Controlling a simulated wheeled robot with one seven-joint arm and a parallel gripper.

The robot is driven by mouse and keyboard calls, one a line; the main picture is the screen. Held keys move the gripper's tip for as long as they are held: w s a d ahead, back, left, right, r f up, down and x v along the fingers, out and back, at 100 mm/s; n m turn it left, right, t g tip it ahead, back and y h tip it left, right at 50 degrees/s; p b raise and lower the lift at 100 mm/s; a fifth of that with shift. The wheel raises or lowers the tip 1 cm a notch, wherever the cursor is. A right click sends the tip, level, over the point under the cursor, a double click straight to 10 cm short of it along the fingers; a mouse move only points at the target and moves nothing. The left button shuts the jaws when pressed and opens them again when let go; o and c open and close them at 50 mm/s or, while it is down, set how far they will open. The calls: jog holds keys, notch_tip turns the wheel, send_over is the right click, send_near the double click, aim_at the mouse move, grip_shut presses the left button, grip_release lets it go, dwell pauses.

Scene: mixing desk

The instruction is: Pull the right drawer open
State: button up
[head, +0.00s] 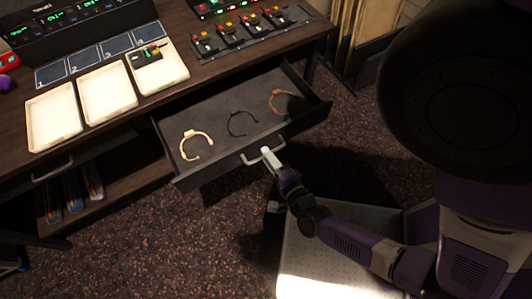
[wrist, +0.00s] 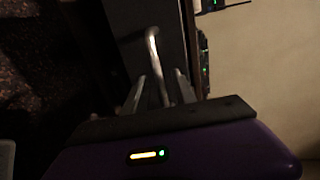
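The right drawer (head: 222,107) stands pulled well out from under the desk, with its inside in plain view. Its metal bar handle (head: 249,160) is on the drawer's front and also shows in the wrist view (wrist: 154,50). My gripper (head: 269,157) is at the handle, reaching in from the front right. In the wrist view my two fingers (wrist: 160,82) stand apart on either side of the handle bar, with narrow dark gaps between bar and fingers. My gripper hides part of the handle in the head view.
Three headband-like items lie in the drawer: cream (head: 195,145), black (head: 241,123) and copper (head: 283,102). The desk top (head: 190,92) holds white trays (head: 54,116) and mixing gear (head: 235,35). A second handle (head: 53,168) is at the left. Carpet (head: 150,245) is clear in front.

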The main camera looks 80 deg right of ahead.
jog(key=v, duration=0.6)
jog(key=shift+b, duration=0.4)
jog(key=w+a+r+n+t+y, duration=0.2)
jog(key=w+a+r+n, duration=0.1)
jog(key=r+n, duration=0.3)
jog(key=w+a+r+n+t+y, duration=0.2)
jog(key=r+n, duration=0.3)
jog(key=n, duration=0.4)
jog(key=s+a+r+n+y, duration=0.2)
jog(key=a+r+n+y, duration=0.5)
jog(key=r+n, duration=0.5)
jog(key=shift+s+a+r+n+t+y, duration=0.3)
jog(key=shift+s+a+n+y, duration=0.1)
jog(key=shift+a, duration=0.5)
dwell(3.4)
